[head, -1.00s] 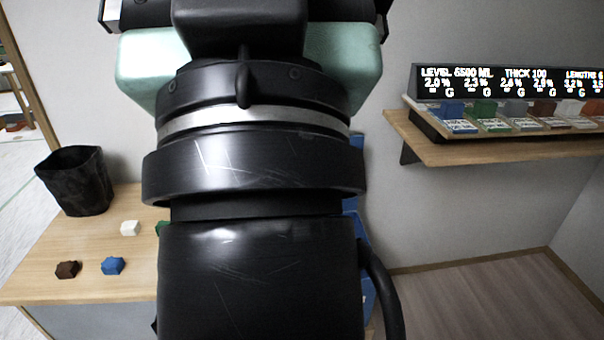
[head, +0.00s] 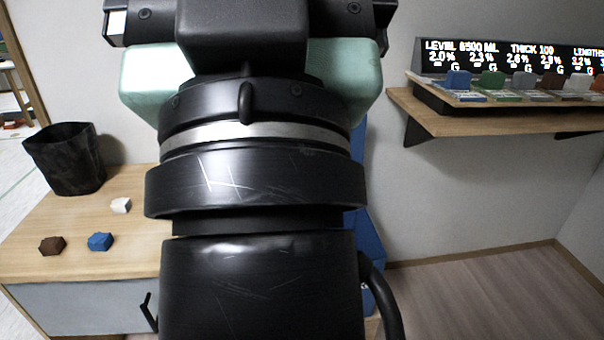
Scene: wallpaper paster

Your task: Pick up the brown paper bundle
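The brown paper bundle (head: 51,246) is a small, dark brown, crumpled lump near the front left of the wooden table. It stands apart from the other bundles. My arm fills the middle of the view and points upward in the picture. Black and mint-green parts at its far end show at the top edge. I cannot make out the fingertips, nor whether my gripper is open or shut. The brown bundle lies on the table, clear of the arm in the picture.
A blue bundle (head: 100,242) and a white bundle (head: 121,205) lie near the brown one on the table (head: 60,215). A black bin (head: 68,162) stands at the back left. A shelf (head: 470,122) with coloured samples and a display (head: 520,56) is at the right.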

